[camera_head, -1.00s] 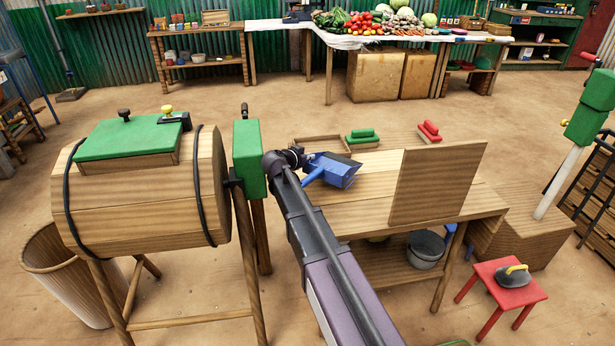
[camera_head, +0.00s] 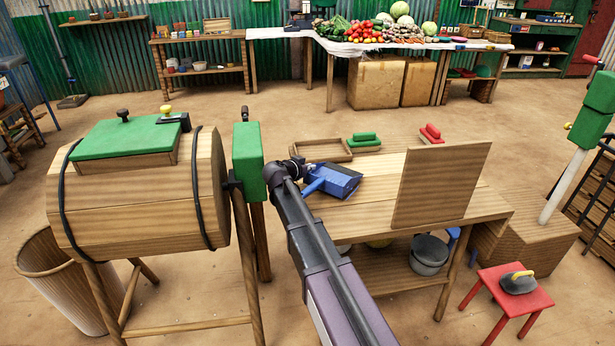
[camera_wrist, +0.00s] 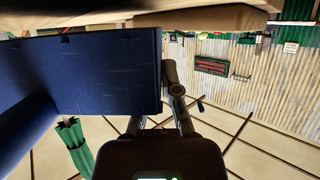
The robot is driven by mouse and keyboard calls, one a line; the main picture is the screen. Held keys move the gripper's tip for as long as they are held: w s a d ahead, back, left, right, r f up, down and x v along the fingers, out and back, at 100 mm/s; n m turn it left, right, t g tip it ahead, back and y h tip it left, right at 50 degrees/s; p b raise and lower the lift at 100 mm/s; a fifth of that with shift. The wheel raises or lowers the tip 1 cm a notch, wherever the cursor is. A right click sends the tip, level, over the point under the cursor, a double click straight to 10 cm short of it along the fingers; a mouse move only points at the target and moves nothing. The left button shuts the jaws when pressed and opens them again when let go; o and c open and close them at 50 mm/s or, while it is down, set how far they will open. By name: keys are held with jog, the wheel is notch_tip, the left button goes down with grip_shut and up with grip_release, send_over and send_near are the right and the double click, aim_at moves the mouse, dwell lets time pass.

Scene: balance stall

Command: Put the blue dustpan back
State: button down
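The blue dustpan (camera_head: 338,181) is at the end of my arm, over the left part of the wooden table (camera_head: 372,215). Its handle points toward the lower left. In the wrist view the dustpan (camera_wrist: 85,75) fills the upper left, very close to the camera. My gripper (camera_head: 301,168) is at the dustpan's left edge in the head view. In the wrist view my gripper's fingers (camera_wrist: 173,88) meet the dustpan's right edge and look shut on it. The exact contact is partly hidden. Whether the dustpan touches the tabletop is hard to tell.
An upright wooden board (camera_head: 440,186) stands on the table's right. A shallow wooden tray (camera_head: 321,157), a green brush (camera_head: 364,140) and a red brush (camera_head: 431,134) lie behind. The wooden barrel (camera_head: 135,190) and green post (camera_head: 248,160) stand close left. A red stool (camera_head: 506,292) is at right.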

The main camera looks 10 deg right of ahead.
jog(key=shift+f+b, duration=0.75)
jog(key=shift+f, duration=0.3)
jog(key=shift+f, duration=0.15)
jog(key=c, duration=0.8)
grip_release()
jog(key=shift+r, duration=0.25)
jog(key=p+v, duration=0.4)
jog(key=v, duration=0.8)
jog(key=shift+p, duration=0.35)
jog(key=shift+f, duration=0.15)
